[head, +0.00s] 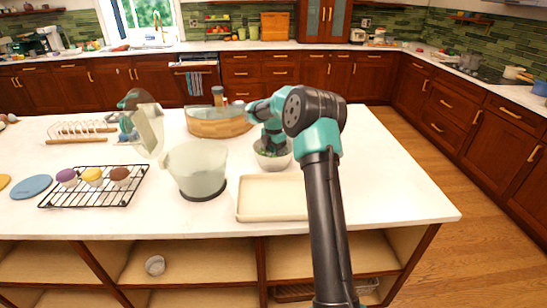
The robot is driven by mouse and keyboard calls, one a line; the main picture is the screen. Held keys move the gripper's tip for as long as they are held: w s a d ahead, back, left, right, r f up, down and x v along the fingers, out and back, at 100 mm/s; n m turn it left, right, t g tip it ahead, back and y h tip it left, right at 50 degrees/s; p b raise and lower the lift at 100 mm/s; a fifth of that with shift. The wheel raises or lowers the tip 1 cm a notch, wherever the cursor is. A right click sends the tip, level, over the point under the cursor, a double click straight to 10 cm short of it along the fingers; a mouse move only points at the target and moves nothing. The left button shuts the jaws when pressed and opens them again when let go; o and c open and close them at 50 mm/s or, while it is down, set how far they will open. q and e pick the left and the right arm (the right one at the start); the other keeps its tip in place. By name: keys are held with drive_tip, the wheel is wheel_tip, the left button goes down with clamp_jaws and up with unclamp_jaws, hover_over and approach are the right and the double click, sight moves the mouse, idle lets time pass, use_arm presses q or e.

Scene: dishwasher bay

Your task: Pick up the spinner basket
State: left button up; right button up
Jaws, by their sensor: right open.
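My right gripper (272,150) reaches down over a small pale bowl-shaped vessel (274,164), likely the spinner basket. It is open, with its fingertips at or inside the vessel's rim; contact cannot be told. The vessel stands upright on the white island, partly hidden by my gripper. To its left stands a larger translucent bowl (195,168) with a dark base, which looks like the spinner's outer bowl.
A cream tray (272,214) lies just in front of the vessel. A wooden basket (217,129) stands behind. A translucent upright piece (149,130) with teal parts is behind left. A black rack (95,201) with cupcakes lies left. The island's right end is clear.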

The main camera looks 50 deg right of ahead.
drive_tip(key=c, duration=1)
drive_tip(key=shift+r, duration=0.1)
drive_tip(key=shift+c, duration=0.2)
wheel_tip(320, 180, up, 10)
drive_tip(key=shift+f, duration=0.1)
idle(0.6)
